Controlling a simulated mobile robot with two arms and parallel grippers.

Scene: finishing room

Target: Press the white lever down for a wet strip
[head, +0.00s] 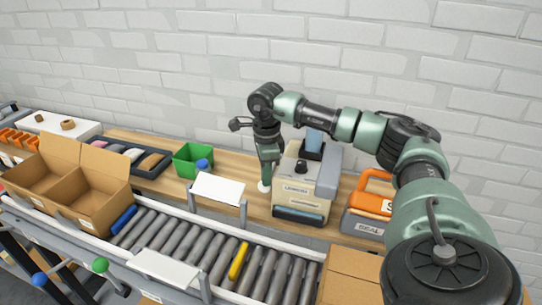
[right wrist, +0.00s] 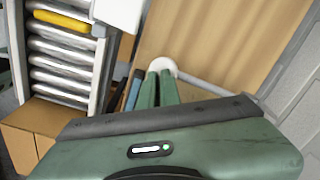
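The white lever's round knob (head: 264,186) shows low at the left side of the beige and grey dispenser (head: 297,193). In the right wrist view the white knob (right wrist: 163,65) is at the fingertips, and its pale rod (right wrist: 205,86) runs off to the right. My right gripper (head: 266,178) points down right above the knob. In the right wrist view its green fingers (right wrist: 159,77) are together, with nothing seen between them. They overlap the knob in the picture; I cannot tell whether they touch it. No wet strip is clearly visible. My left gripper is not in view.
A green bin (head: 193,160) and a white sign (head: 218,188) stand left of the dispenser. An orange-handled tool (head: 372,203) stands to its right. A roller conveyor (head: 195,246) with an open carton (head: 75,195) runs in front. The brick wall is close behind.

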